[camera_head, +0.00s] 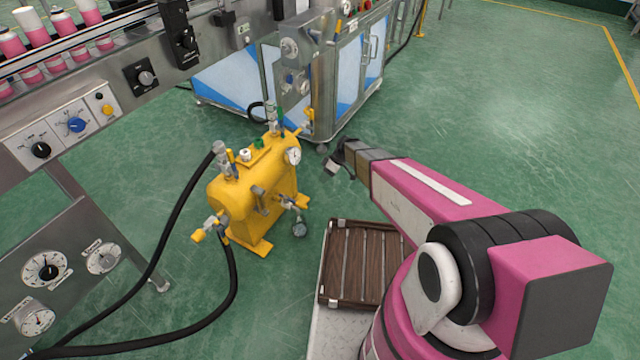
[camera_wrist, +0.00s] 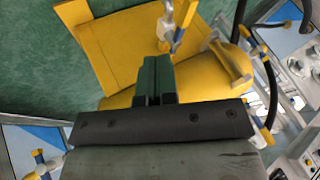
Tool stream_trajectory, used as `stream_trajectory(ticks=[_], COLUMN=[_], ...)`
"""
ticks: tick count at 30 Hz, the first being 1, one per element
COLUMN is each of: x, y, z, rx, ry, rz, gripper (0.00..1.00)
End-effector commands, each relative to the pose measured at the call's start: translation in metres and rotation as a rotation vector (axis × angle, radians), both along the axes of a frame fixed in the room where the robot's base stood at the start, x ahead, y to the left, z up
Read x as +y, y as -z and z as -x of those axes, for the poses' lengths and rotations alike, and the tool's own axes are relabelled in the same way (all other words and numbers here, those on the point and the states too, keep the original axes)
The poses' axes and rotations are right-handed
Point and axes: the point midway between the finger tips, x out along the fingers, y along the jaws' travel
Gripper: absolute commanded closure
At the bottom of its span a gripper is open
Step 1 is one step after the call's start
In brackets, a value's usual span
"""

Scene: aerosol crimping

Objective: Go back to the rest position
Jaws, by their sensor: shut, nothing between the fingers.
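My gripper (camera_head: 335,165) is at the far end of my pink arm in the head view, held up over the floor to the right of the yellow tank. In the wrist view its two dark green fingers (camera_wrist: 154,75) lie side by side with nothing between them, so it is shut and empty. The yellow tank (camera_head: 252,200), with a gauge, valves and hoses, stands on the floor. It fills much of the wrist view (camera_wrist: 200,85) beyond the fingers. The fingers overlap the tank in that picture; I cannot tell the exact gap.
A brown slatted wooden rack (camera_head: 362,262) lies beside my arm's base. A conveyor with pink cans (camera_head: 47,35) and a control panel (camera_head: 65,125) stand at left. Black hoses (camera_head: 175,225) run left. The green floor at right is clear.

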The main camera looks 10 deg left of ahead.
Motion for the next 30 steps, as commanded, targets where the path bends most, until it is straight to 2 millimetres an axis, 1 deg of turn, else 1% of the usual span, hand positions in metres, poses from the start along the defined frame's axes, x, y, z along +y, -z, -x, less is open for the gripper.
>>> stream_trajectory(ticks=[15,17,19,20,23,26,27,29,30], x=[-0.001,-0.003,-0.012,-0.018,-0.048,-0.092,-0.11,-0.138,-0.157], y=[-0.001,-0.004,-0.011,-0.017,-0.043,-0.079,-0.094,-0.116,-0.13], z=[0.0,0.001,0.003,0.006,0.015,0.029,0.036,0.047,0.056], rx=[0.0,0.001,0.006,0.01,0.026,0.046,0.053,0.063,0.068], ry=[0.001,0.007,0.033,0.052,0.153,0.312,0.384,0.501,0.582], rz=[0.0,0.005,0.025,0.04,0.12,0.232,0.28,0.351,0.396], gripper=[1.0,1.0,1.0,1.0,1.0,1.0,1.0,1.0,1.0])
